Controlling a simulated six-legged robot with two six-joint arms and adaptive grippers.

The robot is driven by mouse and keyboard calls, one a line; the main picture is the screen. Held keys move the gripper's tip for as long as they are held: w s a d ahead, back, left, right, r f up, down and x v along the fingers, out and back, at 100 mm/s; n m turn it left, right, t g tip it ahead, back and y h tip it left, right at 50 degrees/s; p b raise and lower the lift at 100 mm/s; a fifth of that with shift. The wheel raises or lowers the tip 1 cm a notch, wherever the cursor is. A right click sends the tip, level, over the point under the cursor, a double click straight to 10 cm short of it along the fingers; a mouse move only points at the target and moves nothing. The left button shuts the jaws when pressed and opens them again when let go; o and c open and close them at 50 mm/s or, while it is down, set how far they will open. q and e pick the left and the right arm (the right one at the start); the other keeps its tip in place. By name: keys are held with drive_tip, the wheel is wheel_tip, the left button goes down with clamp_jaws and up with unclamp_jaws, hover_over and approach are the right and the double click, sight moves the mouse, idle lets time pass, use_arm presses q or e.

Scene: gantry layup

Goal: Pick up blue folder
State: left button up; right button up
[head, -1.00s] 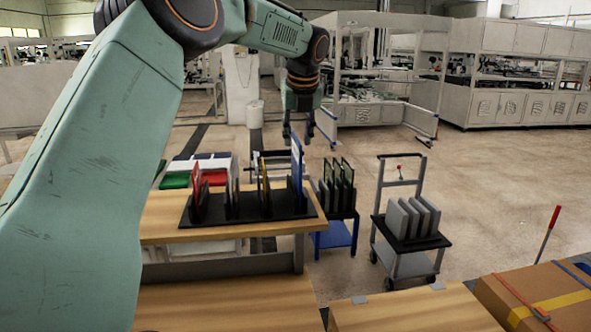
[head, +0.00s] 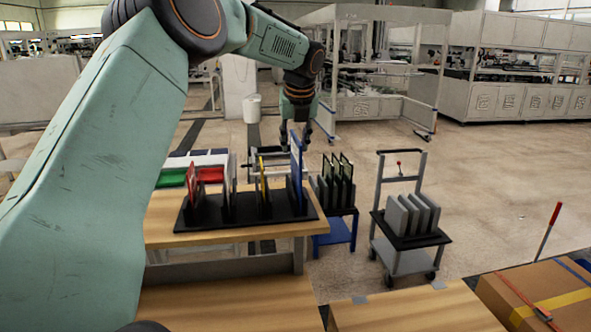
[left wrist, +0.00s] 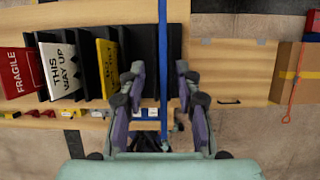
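The blue folder (head: 296,165) stands upright at the right end of a black slotted rack (head: 212,216) on a wooden table. In the left wrist view the blue folder (left wrist: 163,50) shows edge-on as a thin blue strip between the fingers. My left gripper (head: 296,137) is open and points down at the folder's top. In the left wrist view the left gripper (left wrist: 160,82) has one finger on each side of the strip, apart from it. Its exact height over the folder is hard to tell. My right gripper is not in view.
A red folder (left wrist: 18,73), a white folder (left wrist: 61,69) and a yellow folder (left wrist: 107,67) stand in the same rack, left of the blue one. A blue cart (head: 337,232) and a grey cart (head: 408,260) stand to the right. A strapped cardboard box (head: 545,290) lies at lower right.

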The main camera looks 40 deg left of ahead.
sight(294, 154)
use_arm(q)
drive_tip(key=x, duration=0.2)
drive_tip(key=p+x, duration=0.1)
drive_tip(key=x, duration=0.1)
drive_tip(key=shift+w+a+r, duration=0.15)
drive_tip(key=shift+w, duration=0.25)
drive_tip(key=shift+f, duration=0.2)
drive_tip(key=shift+s+r, duration=0.15)
drive_tip(key=shift+s, duration=0.2)
drive_tip(key=shift+w+f, duration=0.4)
drive_tip(key=shift+s+r, duration=0.1)
drive_tip(key=shift+s, duration=0.25)
drive_tip(key=shift+w+f, duration=0.2)
drive_tip(key=shift+w, duration=0.1)
drive_tip(key=c, duration=0.7)
drive_tip(key=shift+s+r, duration=0.15)
drive_tip(key=shift+s, duration=0.1)
drive_tip(key=shift+w, duration=0.15)
